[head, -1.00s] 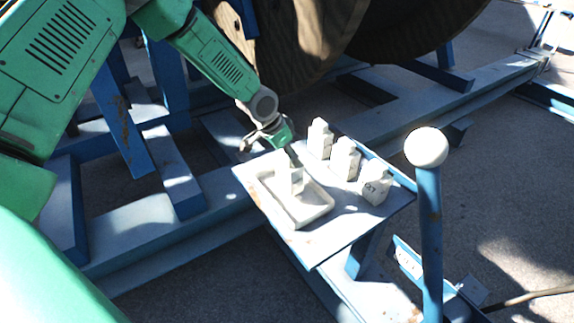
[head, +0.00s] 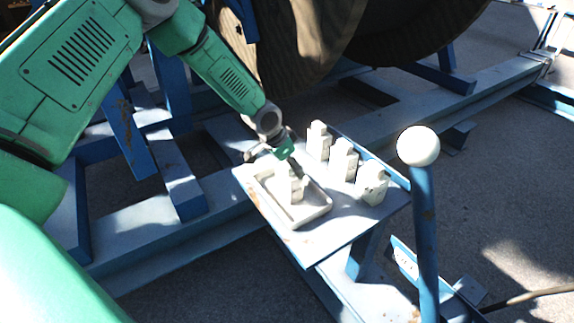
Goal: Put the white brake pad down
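A white brake pad (head: 291,188) stands upright over the shallow white tray (head: 313,219) on the small blue-grey table. My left gripper (head: 292,166) reaches down from the upper left, its dark fingers on the top of this pad and seemingly shut on it. The fingertips are small and partly in shadow. The pad's foot is at the tray's floor, but I cannot tell for sure whether it touches. My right gripper is out of view.
Three similar white blocks (head: 343,160) stand in a row behind and right of the tray on the table (head: 345,227). A blue lever with a white ball knob (head: 418,146) rises at the right. A large cable reel (head: 300,45) stands behind.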

